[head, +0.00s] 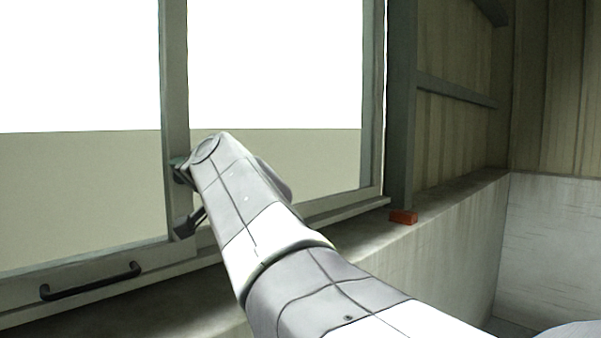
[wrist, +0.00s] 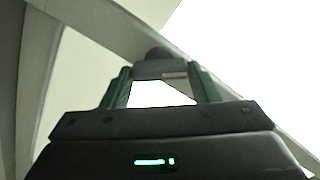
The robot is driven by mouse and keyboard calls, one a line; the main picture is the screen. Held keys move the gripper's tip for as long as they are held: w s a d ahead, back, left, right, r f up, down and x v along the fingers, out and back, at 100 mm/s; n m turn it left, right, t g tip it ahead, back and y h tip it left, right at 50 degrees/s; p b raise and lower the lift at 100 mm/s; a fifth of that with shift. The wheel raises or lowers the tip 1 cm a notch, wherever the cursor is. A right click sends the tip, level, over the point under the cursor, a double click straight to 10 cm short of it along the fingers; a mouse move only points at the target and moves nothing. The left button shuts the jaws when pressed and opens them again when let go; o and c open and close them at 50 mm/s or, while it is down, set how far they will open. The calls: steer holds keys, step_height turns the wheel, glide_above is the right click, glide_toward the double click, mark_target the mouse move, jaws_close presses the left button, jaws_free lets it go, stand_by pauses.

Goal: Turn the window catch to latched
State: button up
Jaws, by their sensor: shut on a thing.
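The window catch (wrist: 160,68) shows in the wrist view as a short grey bar with a dark round boss behind it, against the window's frame member. My gripper (wrist: 160,76) has its two green fingers on either side of the bar, shut on it. In the head view my pale arm reaches up to the window's middle upright (head: 174,70) and hides most of the gripper and catch. Small dark parts show at the arm's left edge, beside the upright; I cannot tell which belong to the catch. The catch's exact angle is unclear.
A black pull handle (head: 90,282) is on the lower window rail at left. A grey post (head: 401,110) stands right of the window. The sill between arm and block is clear.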

steer(key=shift+m+p, duration=1.25)
steer(key=shift+m, duration=2.65)
steer(key=shift+f+m, duration=0.1)
steer(key=shift+m, duration=0.2)
steer(key=o, duration=1)
steer(key=shift+d, duration=0.1)
